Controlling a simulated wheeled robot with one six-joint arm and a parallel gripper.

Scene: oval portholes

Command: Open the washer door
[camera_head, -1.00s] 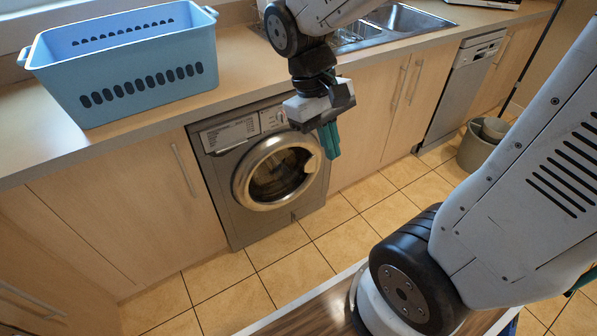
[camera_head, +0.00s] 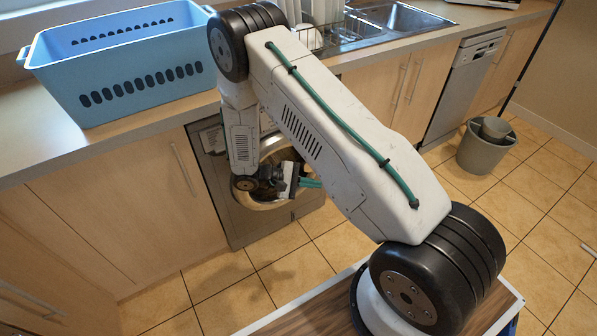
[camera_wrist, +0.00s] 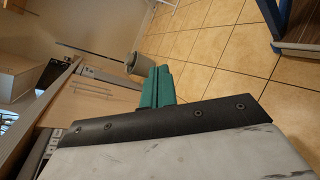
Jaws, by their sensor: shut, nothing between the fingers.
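The grey washer (camera_head: 238,230) stands under the counter in the head view. Its round door (camera_head: 262,205) appears shut, with only parts of the metal ring showing past my arm. The handle at the ring's right side is hidden behind my wrist. My gripper (camera_head: 312,183) is in front of the right part of the door, its teal fingers pointing right, away from the door's middle. The teal fingers (camera_wrist: 157,88) are together and empty in the wrist view. I cannot tell whether the gripper touches the door.
A blue basket (camera_head: 130,70) stands on the counter above. Wooden cabinets with bar handles (camera_head: 185,168) flank the washer. A dishwasher (camera_head: 465,85) and a grey bucket (camera_head: 485,150) are at the right. The tiled floor (camera_head: 290,255) in front of the washer is clear.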

